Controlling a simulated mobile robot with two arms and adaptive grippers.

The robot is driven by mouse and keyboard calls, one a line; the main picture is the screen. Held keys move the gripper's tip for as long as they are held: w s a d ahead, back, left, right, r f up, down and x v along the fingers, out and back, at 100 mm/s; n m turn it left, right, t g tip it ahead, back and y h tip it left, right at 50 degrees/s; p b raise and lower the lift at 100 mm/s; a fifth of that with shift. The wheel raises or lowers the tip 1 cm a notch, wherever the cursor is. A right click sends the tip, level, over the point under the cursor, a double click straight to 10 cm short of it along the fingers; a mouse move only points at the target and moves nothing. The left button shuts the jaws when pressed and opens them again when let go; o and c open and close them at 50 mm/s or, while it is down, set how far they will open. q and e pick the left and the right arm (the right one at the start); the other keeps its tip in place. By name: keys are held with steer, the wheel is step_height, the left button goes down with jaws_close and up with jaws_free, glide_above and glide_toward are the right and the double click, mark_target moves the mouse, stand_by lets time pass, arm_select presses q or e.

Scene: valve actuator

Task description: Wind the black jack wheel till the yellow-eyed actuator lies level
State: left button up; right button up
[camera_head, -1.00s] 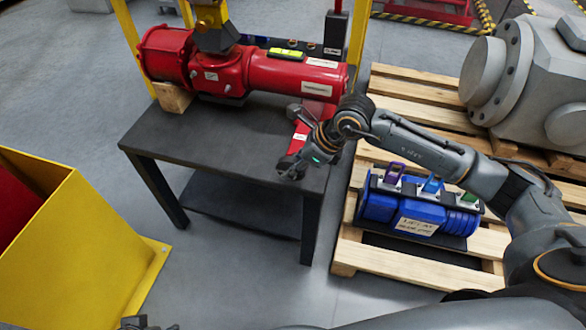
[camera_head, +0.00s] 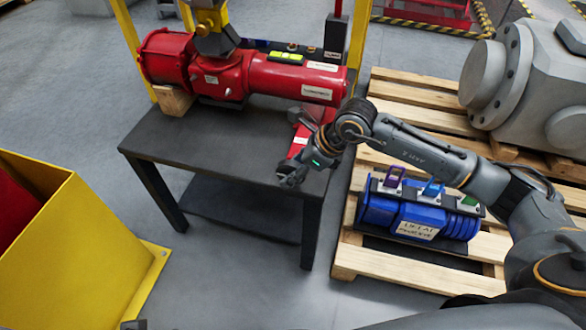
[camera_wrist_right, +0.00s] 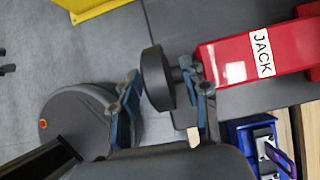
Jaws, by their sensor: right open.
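The red actuator (camera_head: 240,75) lies on a black table, with a yellow eye fitting (camera_head: 212,25) at its upper middle. The red jack (camera_head: 305,130) is under its right end, partly hidden by my arm; the wrist view shows its JACK label (camera_wrist_right: 263,52). Only a dark sliver, perhaps my left gripper (camera_head: 133,325), shows at the bottom edge.
A wooden block (camera_head: 174,99) props the actuator's left end. A pallet (camera_head: 352,262) with a blue unit (camera_head: 405,215) stands right of the table. A yellow bin (camera_head: 95,240) is at left.

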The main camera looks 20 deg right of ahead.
steer(key=v, duration=1.2)
steer(key=shift+a, duration=0.1)
